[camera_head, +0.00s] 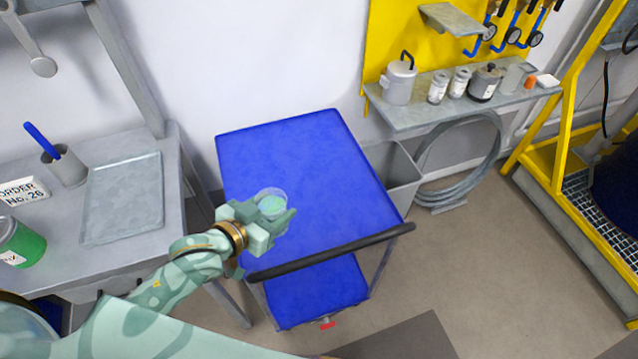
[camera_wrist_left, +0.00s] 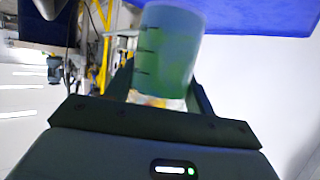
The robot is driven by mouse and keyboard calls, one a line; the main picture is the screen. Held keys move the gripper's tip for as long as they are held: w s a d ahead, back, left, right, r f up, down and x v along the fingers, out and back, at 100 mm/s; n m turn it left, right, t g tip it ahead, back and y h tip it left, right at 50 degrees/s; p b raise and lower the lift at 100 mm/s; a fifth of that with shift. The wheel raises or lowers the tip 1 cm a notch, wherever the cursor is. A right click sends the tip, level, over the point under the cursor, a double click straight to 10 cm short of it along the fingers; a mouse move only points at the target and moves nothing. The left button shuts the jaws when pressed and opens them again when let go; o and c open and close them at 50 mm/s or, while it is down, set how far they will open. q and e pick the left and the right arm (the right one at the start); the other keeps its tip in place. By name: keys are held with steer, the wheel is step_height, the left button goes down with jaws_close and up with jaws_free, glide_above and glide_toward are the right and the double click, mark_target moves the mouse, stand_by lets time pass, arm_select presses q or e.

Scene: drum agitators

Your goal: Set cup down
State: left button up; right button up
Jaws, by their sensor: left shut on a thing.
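A clear cup with green contents (camera_head: 271,203) is held by my left gripper (camera_head: 274,215) over the blue cart top (camera_head: 330,165). In the left wrist view the cup (camera_wrist_left: 168,50) stands between the two fingers of the gripper (camera_wrist_left: 160,92), with dark measuring marks on its side. My left gripper is shut on the cup. Whether the cup's base touches the cart top cannot be told. My right gripper is not in view.
The cart has a black handle (camera_head: 335,251) along its near edge. A grey table with a metal tray (camera_head: 122,198) and a green can (camera_head: 20,242) stands left. A grey shelf (camera_head: 480,112) with several containers is behind right. The cart top around the cup is clear.

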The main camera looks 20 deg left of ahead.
arm_select(q)
steer(key=w+d+f+b, duration=0.1)
steer(key=w+f+b, duration=0.1)
steer(key=w+f, duration=0.2)
steer(key=w+d+f+b, duration=0.1)
steer(key=w+f+b, duration=0.1)
steer(key=w+f, duration=0.2)
steer(key=w+d+f+b, duration=0.2)
steer(key=w+f+b, duration=0.1)
steer(key=w+f, duration=0.2)
steer(key=shift+w, duration=0.2)
steer(key=shift+r, duration=0.1)
steer(key=o, duration=0.7)
steer(key=shift+f, duration=0.2)
steer(key=o, duration=0.4)
